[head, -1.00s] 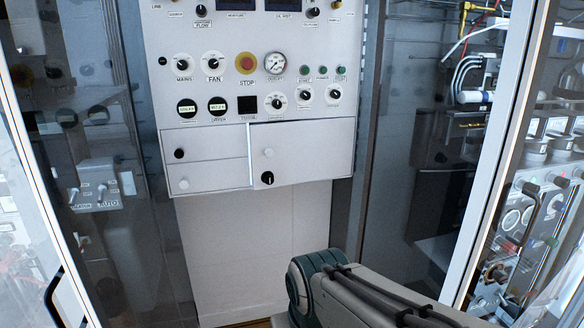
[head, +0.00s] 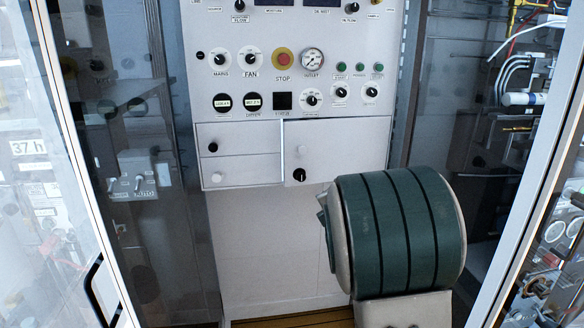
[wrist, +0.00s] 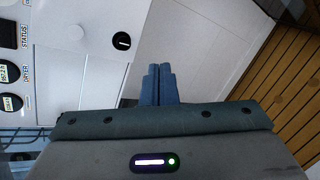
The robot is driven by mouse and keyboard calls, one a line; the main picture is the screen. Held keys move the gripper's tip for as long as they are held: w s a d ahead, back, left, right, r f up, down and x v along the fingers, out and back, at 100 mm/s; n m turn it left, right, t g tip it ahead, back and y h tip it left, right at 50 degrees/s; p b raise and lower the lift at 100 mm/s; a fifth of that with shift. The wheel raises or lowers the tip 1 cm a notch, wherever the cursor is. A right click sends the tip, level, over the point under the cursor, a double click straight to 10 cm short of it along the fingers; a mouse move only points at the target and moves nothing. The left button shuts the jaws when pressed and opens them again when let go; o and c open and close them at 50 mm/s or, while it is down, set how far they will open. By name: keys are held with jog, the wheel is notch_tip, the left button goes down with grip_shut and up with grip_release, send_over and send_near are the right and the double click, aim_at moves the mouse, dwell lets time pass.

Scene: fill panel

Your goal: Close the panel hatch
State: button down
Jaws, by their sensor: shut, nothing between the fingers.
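The panel hatch (head: 345,145) is the wide white door at the lower right of the control panel (head: 235,75). It has a pale knob near its left side and a black knob (head: 299,175) below that. Its left edge shows a bright strip; it looks nearly flush, and I cannot tell how far it stands ajar. In the wrist view the hatch (wrist: 100,20) shows tilted at the upper left, with the black knob (wrist: 122,41). My gripper (wrist: 160,68) is shut and empty, below and right of that knob in the picture, not visibly touching it. My arm hides the gripper in the head view.
Two smaller white doors (head: 240,140) sit left of the hatch. A plain white wall (head: 265,240) lies below, down to a slatted wooden floor (wrist: 280,80). Framed glass panes (head: 75,150) flank the panel on both sides, narrowing the room.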

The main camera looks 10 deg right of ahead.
jog(key=w+a+r+n+t+y, duration=0.1)
jog(key=w+a+n+t, duration=0.15)
jog(key=w+n, duration=0.35)
jog(key=n+t+y+p, duration=0.2)
jog(key=n+p, duration=0.3)
jog(key=n, duration=0.4)
send_near(291, 163)
jog(key=w, duration=0.7)
jog(key=shift+a, duration=0.2)
jog(key=shift+s, duration=0.1)
jog(key=shift+y, duration=0.3)
